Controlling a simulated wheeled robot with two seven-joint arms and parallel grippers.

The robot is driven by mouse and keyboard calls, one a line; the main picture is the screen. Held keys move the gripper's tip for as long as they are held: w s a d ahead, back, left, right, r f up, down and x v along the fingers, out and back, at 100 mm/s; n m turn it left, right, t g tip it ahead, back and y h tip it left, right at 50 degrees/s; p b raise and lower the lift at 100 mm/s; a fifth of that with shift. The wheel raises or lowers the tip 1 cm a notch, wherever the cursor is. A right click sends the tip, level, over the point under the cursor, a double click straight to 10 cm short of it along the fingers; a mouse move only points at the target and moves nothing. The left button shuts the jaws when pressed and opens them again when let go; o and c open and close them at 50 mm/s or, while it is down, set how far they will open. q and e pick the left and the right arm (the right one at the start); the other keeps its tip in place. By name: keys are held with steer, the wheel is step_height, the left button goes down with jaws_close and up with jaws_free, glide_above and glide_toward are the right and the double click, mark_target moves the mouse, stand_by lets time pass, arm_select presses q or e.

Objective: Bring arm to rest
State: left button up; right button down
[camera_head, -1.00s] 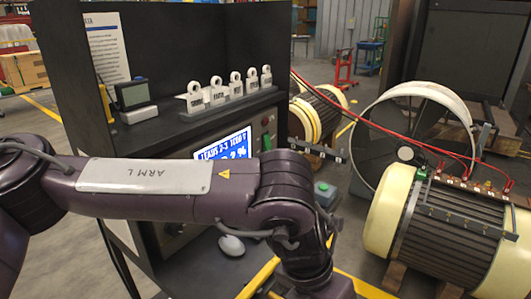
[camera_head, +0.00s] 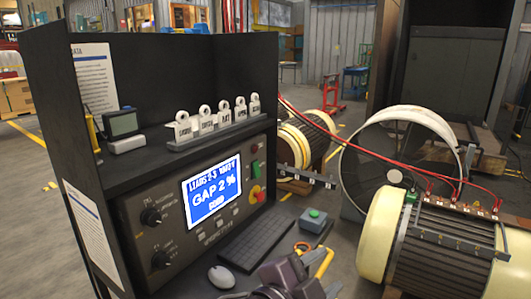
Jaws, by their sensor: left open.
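My left arm shows only at the bottom edge of the head view, right of centre. Its purple-grey gripper (camera_head: 290,276) is open, and I see nothing held in it. It is low in the picture, in front of the keyboard (camera_head: 255,243) and the small box with a green button (camera_head: 313,220). Most of the arm is out of the picture. My right gripper is not in view.
A black test console (camera_head: 150,215) with a lit screen (camera_head: 212,190) reading "GAP 2 %" stands at left. A mouse (camera_head: 221,277) lies on its shelf. A rack of white tags (camera_head: 215,128) stands on top. A large cream-ended motor (camera_head: 440,250) with red leads is at right.

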arm_select(q)
steer(key=w+a+f+n+y, duration=0.2)
steer(key=a+f+n+y, duration=0.4)
steer(key=a+f, duration=0.4)
steer(key=s+a+f+n+g+y, duration=0.35)
steer(key=s+a+f+n, duration=0.35)
steer(key=a, duration=0.3)
steer(key=s+a+f+n+g+y, duration=0.2)
steer(key=s+a+f+n+g, duration=0.2)
steer(key=s+a+f, duration=0.55)
step_height(320, 180, down, 30)
steer(key=g, duration=0.1)
steer(key=s+a+f, duration=0.2)
steer(key=s+f, duration=0.7)
steer(key=s+a+f+g+b, duration=0.1)
steer(key=s+a+f, duration=0.1)
steer(key=s+f, duration=0.8)
steer(key=shift+s+a+m, duration=0.15)
steer(key=shift+s+m, duration=0.05)
steer(key=shift+m, duration=0.1)
